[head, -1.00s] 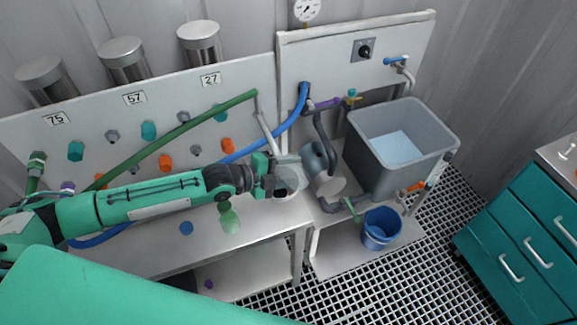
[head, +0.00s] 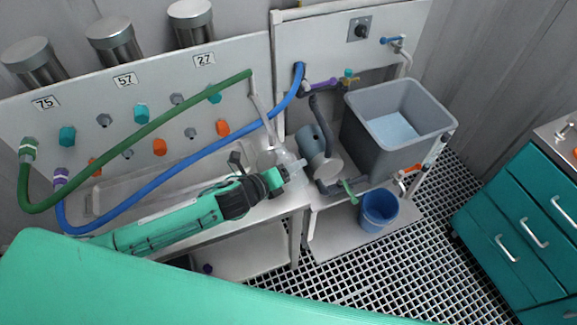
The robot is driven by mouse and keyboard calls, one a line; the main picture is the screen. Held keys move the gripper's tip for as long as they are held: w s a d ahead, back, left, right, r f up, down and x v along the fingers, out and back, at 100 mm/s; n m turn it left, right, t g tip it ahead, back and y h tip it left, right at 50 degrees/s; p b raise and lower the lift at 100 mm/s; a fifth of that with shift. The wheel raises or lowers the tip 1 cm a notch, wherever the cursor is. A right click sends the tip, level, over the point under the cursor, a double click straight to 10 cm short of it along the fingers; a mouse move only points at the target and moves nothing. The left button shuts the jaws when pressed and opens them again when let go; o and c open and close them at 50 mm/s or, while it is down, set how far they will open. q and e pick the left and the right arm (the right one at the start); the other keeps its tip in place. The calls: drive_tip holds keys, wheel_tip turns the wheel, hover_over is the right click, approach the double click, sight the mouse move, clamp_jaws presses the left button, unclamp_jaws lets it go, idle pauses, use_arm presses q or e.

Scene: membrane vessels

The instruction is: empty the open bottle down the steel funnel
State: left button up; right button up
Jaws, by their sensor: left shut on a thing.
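My left gripper (head: 283,177) is at the middle of the view, at the right end of the bench, and is shut on a clear, see-through bottle (head: 289,160). The bottle appears tilted; its mouth and contents are too small and faint to tell. I cannot pick out the steel funnel with certainty; the arm and bottle cover part of the bench there. My right gripper is not in view.
A pump (head: 314,142) stands just right of the bottle, beside a grey tank (head: 365,145) with pale blue liquid. A blue bucket (head: 379,212) is below. Green (head: 150,128) and blue (head: 205,150) hoses arch over the bench. Teal drawers (head: 530,225) stand at right.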

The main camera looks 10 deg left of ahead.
sight(282, 148)
use_arm(q)
drive_tip(key=shift+f, duration=0.1)
drive_tip(key=shift+w+a+r+m, duration=0.1)
drive_tip(key=shift+r+m, duration=0.25)
drive_tip(key=shift+m, duration=0.25)
drive_tip(key=w+a+r+m+t, duration=0.1)
drive_tip(key=m, duration=0.1)
drive_tip(key=r+m+t+b, duration=0.1)
drive_tip(key=r+m, duration=0.1)
drive_tip(key=w+a+r+m+t, duration=0.1)
drive_tip(key=r+m, duration=0.1)
drive_tip(key=m, duration=0.1)
drive_tip(key=shift+w+a+t+y, duration=0.3)
drive_tip(key=shift+w+a+r+m+b, duration=0.2)
drive_tip(key=shift+r+m+b, duration=0.1)
drive_tip(key=shift+r+m, duration=0.3)
drive_tip(key=shift+f, duration=0.1)
